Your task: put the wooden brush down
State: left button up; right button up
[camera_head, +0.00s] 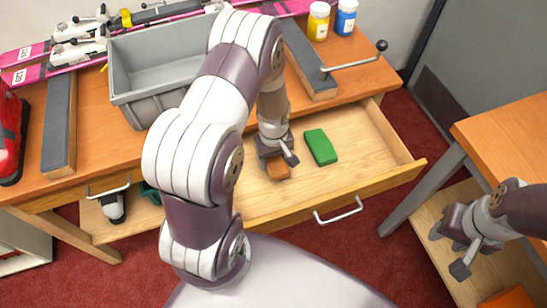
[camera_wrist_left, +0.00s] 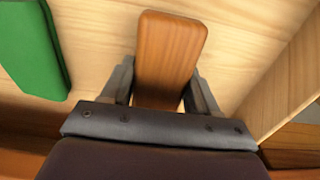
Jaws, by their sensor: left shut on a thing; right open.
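The wooden brush (camera_head: 278,168) is an orange-brown block in the open drawer (camera_head: 370,150). My left gripper (camera_head: 272,152) reaches down into the drawer and is shut on the brush. In the left wrist view the brush (camera_wrist_left: 170,55) sits between the two fingers (camera_wrist_left: 158,92), its far end sticking out over the pale drawer floor. Whether its underside touches the floor I cannot tell. My right gripper (camera_head: 455,245) is open and empty at the right, below the side table's top.
A green block (camera_head: 320,147) lies in the drawer beside the brush; it also shows in the left wrist view (camera_wrist_left: 35,45). A grey bin (camera_head: 150,75), yellow jar (camera_head: 318,22), blue jar (camera_head: 345,18) and pink skis (camera_head: 30,70) are on the bench. The drawer's right part is clear.

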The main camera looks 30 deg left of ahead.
aim_at(274, 158)
pick_arm(q)
jog(key=shift+s+d, duration=0.1)
jog(key=shift+s, duration=0.05)
jog(key=shift+f, duration=0.15)
jog(key=o, duration=1)
jog(key=shift+r, duration=0.35)
notch_tip(274, 158, up, 12)
jog(key=p, duration=0.2)
jog(key=s+d+r+m, duration=0.2)
jog(key=m, duration=0.1)
jog(key=s+d+r+m+t, duration=0.1)
jog(key=s+d+r+m, duration=0.1)
jog(key=s+m, duration=0.1)
jog(key=s+d+r+m, duration=0.2)
jog(key=m, duration=0.2)
jog(key=shift+s+d+r, duration=0.15)
jog(key=shift+s+r, duration=0.2)
